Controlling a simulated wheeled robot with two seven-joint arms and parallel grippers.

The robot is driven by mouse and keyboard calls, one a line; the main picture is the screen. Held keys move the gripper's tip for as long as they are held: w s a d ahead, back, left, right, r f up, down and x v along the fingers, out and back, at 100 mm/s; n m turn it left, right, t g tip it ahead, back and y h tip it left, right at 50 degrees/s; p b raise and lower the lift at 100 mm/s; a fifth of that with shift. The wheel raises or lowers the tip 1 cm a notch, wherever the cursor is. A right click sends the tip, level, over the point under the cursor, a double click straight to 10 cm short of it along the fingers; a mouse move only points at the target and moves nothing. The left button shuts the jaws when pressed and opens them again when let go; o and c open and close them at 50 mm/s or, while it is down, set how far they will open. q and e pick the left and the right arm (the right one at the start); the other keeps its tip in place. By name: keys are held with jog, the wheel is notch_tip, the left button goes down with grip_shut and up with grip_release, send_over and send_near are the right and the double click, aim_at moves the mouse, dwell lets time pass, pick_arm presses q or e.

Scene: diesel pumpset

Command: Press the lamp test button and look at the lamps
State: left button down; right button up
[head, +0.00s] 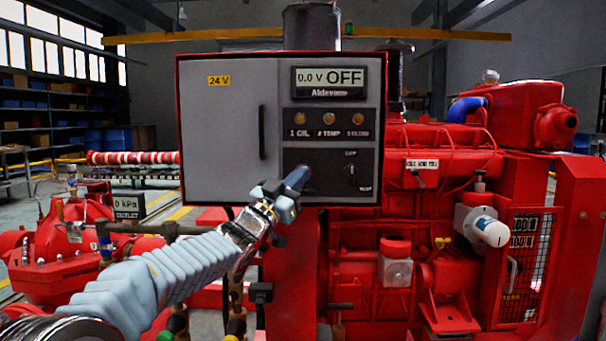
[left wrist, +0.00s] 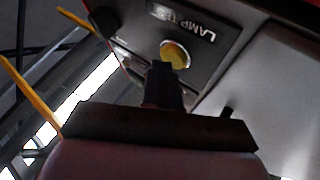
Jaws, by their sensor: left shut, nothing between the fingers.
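The grey control box (head: 222,130) has a red rim and a display (head: 330,79) reading "0.0 V OFF". Below it are three amber lamps, a left one (head: 299,119), a middle one (head: 329,119) and a right one (head: 359,119); they look dull amber. My left gripper (head: 299,178) is shut and empty in front of the lower black panel, hiding its left part. In the left wrist view, its shut fingertips (left wrist: 167,72) are just below a round yellow button (left wrist: 175,54) beside a "LAMP TES…" label (left wrist: 184,20). I cannot tell whether they touch it. My right gripper is out of view.
A selector knob (head: 351,170) is on the black panel, right of my left gripper. A vertical handle (head: 262,132) stands out from the box door. The red engine (head: 440,180) fills the right side. A red pump (head: 62,255) is at the left.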

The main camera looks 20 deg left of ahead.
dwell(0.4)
pick_arm(q)
jog(key=shift+s+d+b, duration=0.25)
jog(key=shift+s+b, duration=0.5)
jog(key=s+b, duration=0.1)
jog(key=s+d+b, duration=0.1)
jog(key=s, duration=0.1)
jog(key=s+b, duration=0.1)
jog(key=shift+s+d+b, duration=0.3)
jog(key=shift+s+b, duration=0.05)
jog(key=shift+s, duration=0.05)
dwell(0.5)
